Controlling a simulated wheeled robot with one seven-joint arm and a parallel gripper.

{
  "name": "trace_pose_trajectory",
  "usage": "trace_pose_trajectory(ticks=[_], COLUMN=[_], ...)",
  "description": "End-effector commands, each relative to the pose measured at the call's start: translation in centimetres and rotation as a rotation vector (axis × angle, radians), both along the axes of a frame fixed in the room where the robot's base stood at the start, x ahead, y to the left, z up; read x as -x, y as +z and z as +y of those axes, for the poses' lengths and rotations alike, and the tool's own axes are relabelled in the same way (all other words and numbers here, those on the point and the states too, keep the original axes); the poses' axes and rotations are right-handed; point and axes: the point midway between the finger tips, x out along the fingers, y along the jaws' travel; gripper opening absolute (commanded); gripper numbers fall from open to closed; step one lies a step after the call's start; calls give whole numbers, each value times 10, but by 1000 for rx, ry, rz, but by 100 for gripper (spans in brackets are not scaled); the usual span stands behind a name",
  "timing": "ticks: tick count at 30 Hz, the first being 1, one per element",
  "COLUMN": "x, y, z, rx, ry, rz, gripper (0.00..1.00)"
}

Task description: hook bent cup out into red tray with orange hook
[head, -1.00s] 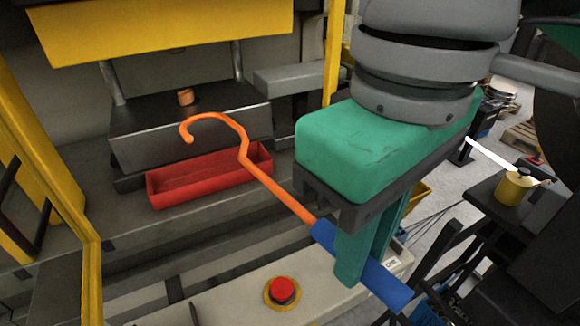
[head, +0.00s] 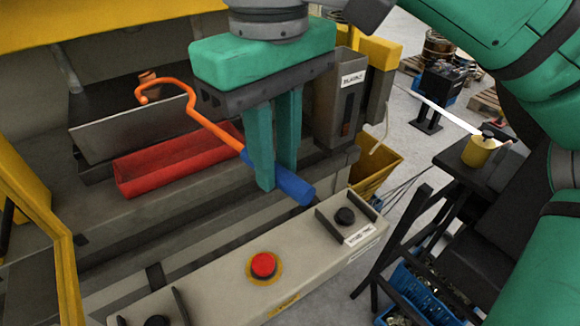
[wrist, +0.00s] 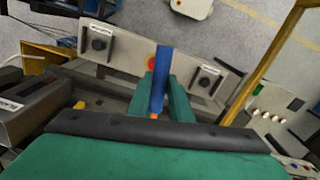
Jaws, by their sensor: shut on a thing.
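The bent cup (head: 148,83), a small copper-coloured piece, sits on top of the grey metal block at the back left in the head view. The red tray (head: 130,181) lies just in front of that block and looks empty. My gripper (head: 277,185) is shut on the blue handle of the orange hook (head: 208,124). The hook's curved end appears close to the cup; I cannot tell whether they touch. In the wrist view, the blue handle (wrist: 160,75) stands between my gripper's fingers (wrist: 159,97), and the curved end is hidden.
A light control panel with a red button (head: 263,265) and black knobs (head: 345,216) runs along the front. A yellow guard frame (head: 68,270) stands at left. A grey box (head: 338,100) is right of my gripper. A yellow bin (head: 375,175) is beyond it.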

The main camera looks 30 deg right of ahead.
Motion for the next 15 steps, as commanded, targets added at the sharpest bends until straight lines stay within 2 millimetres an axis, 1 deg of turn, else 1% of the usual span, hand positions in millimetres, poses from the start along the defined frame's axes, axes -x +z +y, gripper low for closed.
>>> trace_pose_trajectory(ticks=[3,15], x=[-13,-53], y=[-1,-4], z=[1,0], rx=[-1,0], ry=[2,0], rz=[0,0], gripper=[0,0])
